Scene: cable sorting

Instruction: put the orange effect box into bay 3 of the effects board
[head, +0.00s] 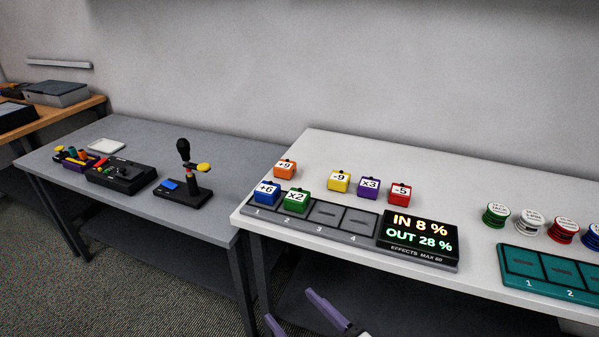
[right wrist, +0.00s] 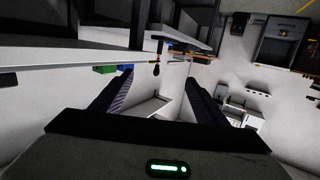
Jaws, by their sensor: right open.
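The orange effect box (head: 285,169), labelled +9, stands on the white table behind the effects board (head: 366,225). Bay 1 of the board holds the blue +6 box (head: 267,192). Bay 2 holds the green x2 box (head: 297,200). Bay 3 (head: 325,213) and bay 4 (head: 359,221) are empty. The board's display reads IN 8 % and OUT 28 %. My right gripper (head: 296,311) is low in front of the white table, below the board and apart from every box. Its fingers are open and empty in the right wrist view (right wrist: 157,88). My left gripper is not in view.
Yellow -9 (head: 339,180), purple x3 (head: 369,188) and red -5 (head: 400,193) boxes stand in a row behind the board. Several round pots and a teal board (head: 550,270) are at the right. A grey table (head: 150,205) with a joystick (head: 185,180) stands at the left.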

